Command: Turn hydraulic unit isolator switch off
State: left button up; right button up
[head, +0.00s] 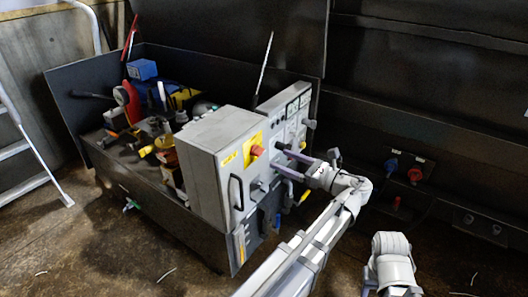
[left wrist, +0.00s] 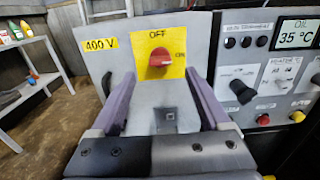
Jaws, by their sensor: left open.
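The isolator switch is a red rotary knob (left wrist: 161,58) on a yellow plate (left wrist: 160,73) on the grey cabinet front. OFF is printed above the knob and ON to its right. The knob's handle looks roughly level, towards the ON side. In the head view the red knob (head: 257,151) sits at the cabinet's upper right. My left gripper (left wrist: 160,78) is open and empty, its purple fingers spread to either side below the knob, apart from it. In the head view the left gripper (head: 276,160) is just right of the knob. My right gripper is out of view.
A grey control panel (head: 291,120) with knobs and an oil display (left wrist: 297,35) stands to the right of the switch. A 400 V label (left wrist: 100,45) is at its left. A black handle (head: 237,193) sticks out from the cabinet door. Tools and containers clutter the bench behind.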

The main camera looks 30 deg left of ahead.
aim_at(262, 152)
pick_arm(q)
jog(key=shift+w+a, duration=0.15)
jog(key=shift+a, duration=1.8)
jog(key=shift+w+a, duration=0.1)
jog(key=shift+a, duration=1.85)
jog(key=shift+c, duration=0.2)
grip_shut()
